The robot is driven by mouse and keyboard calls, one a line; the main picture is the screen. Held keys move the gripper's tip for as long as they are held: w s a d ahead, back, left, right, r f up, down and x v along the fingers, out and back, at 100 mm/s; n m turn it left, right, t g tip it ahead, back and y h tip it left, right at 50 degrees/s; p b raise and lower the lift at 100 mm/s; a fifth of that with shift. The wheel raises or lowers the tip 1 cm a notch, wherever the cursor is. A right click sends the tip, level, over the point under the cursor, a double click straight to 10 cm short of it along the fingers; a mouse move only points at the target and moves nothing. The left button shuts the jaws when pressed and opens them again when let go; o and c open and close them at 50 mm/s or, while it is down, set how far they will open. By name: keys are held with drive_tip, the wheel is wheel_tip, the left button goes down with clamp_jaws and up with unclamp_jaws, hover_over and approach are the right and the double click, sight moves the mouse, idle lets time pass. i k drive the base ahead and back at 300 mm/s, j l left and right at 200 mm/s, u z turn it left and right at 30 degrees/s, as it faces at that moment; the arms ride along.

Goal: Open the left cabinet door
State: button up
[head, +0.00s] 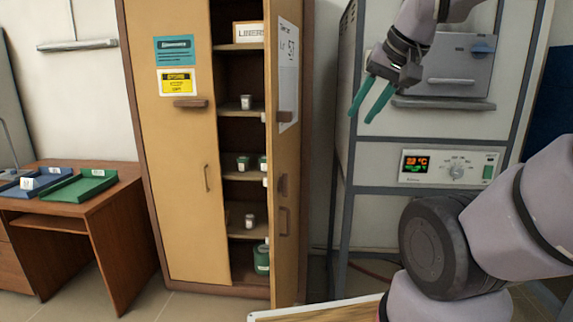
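The wooden cabinet (218,13) stands at the centre of the head view. Its left door (182,140) is closed. The door has a brown block-like handle (190,104) at upper right and a thin pull (207,178) lower down. Blue and yellow labels sit above the block handle. The right door (285,180) stands open toward me, and shelves with small jars show behind it. My gripper (361,115) is right of the cabinet, in front of the furnace. Its two green fingers are apart with nothing between them, away from the left door.
A furnace (455,65) in a grey frame stands at the right, with a lit control panel (452,168). A wooden desk (105,205) with a green tray (80,188) and blue trays (38,180) is at the left. A pale board edge (315,309) shows at bottom centre.

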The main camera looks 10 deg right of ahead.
sight(170, 41)
drive_tip(key=i+j, duration=0.15)
drive_tip(key=j, duration=0.15)
drive_tip(key=i+j+z, duration=0.15)
drive_tip(key=j, duration=0.15)
drive_tip(key=i+j, duration=0.1)
drive_tip(key=j, duration=0.2)
drive_tip(key=i+j+z, duration=0.1)
drive_tip(key=i+j, duration=0.15)
drive_tip(key=i+j+z, duration=0.1)
drive_tip(key=j, duration=0.4)
drive_tip(key=i+j+z, duration=0.1)
drive_tip(key=i+j, duration=0.3)
drive_tip(key=i, duration=0.15)
